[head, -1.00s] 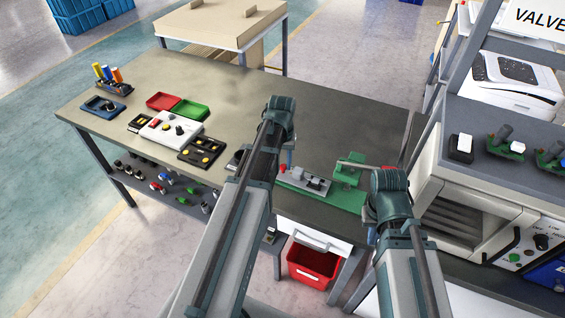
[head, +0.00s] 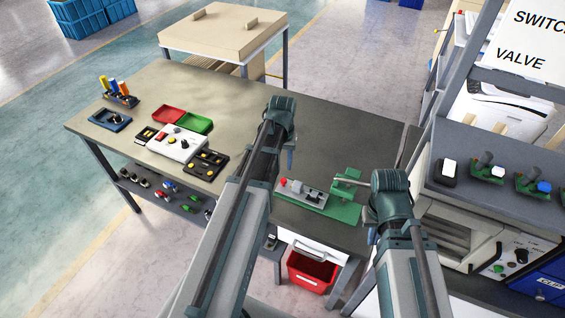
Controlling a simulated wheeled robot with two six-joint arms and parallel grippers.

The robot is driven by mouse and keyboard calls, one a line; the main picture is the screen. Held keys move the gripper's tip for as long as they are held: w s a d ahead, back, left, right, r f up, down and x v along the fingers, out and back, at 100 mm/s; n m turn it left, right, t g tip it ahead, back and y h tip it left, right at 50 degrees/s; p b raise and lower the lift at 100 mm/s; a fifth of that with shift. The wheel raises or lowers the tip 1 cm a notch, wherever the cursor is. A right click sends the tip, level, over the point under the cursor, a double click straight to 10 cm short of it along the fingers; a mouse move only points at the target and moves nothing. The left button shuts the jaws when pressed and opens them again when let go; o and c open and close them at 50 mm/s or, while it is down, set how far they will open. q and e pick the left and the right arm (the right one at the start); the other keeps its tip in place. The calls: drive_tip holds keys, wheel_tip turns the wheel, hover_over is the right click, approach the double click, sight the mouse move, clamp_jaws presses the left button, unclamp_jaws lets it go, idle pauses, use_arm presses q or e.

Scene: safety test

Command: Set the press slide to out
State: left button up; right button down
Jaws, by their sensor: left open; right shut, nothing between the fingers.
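The press is a green fixture (head: 347,211) on the right part of the workbench, with a green upright bracket (head: 346,184). A grey slide (head: 305,192) with a red knob (head: 283,182) lies on its left part. I cannot tell the slide's exact setting from here. My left gripper (head: 290,158) points down above the bench, behind and apart from the press; its fingers are small and mostly hidden by my arm. My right gripper (head: 371,237) hangs at the right end of the press, mostly hidden behind my wrist, with nothing seen in it.
The workbench (head: 230,95) holds a white control box (head: 172,144), a red tray (head: 168,114), a green tray (head: 195,122) and black button boxes to the left. A red bin (head: 312,272) stands below. A grey shelf unit (head: 480,150) bounds the right side.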

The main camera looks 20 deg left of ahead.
use_arm(q)
wheel_tip(320, 180, up, 6)
drive_tip(key=p, duration=0.5)
drive_tip(key=shift+r, duration=0.25)
use_arm(e)
wheel_tip(320, 180, up, 6)
drive_tip(key=shift+r, duration=0.2)
